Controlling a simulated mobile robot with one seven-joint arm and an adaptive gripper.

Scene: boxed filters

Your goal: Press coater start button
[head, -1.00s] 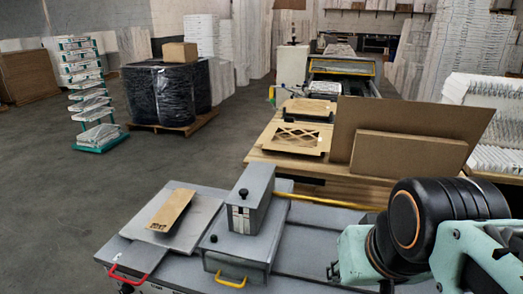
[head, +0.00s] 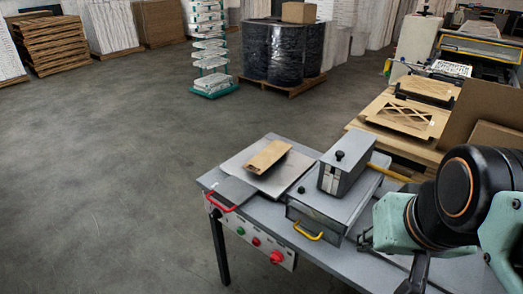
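The grey coater table (head: 350,262) stands in front of me. Its front panel carries a green button (head: 240,231), a smaller red button (head: 256,241) and a larger red mushroom-shaped button (head: 277,257). The green button is likely the start button, but no label is readable. My gripper (head: 365,240) shows in part at the lower right, pale green and dark. It is to the right of the panel, apart from the buttons. Arm links hide much of it, and its opening cannot be made out.
On the table are a grey box unit (head: 345,172) with a yellow handle (head: 308,232), a metal plate with a cardboard piece (head: 267,157), and a red handle (head: 221,203). A wooden bench (head: 385,143) stands behind right. The floor at left is clear.

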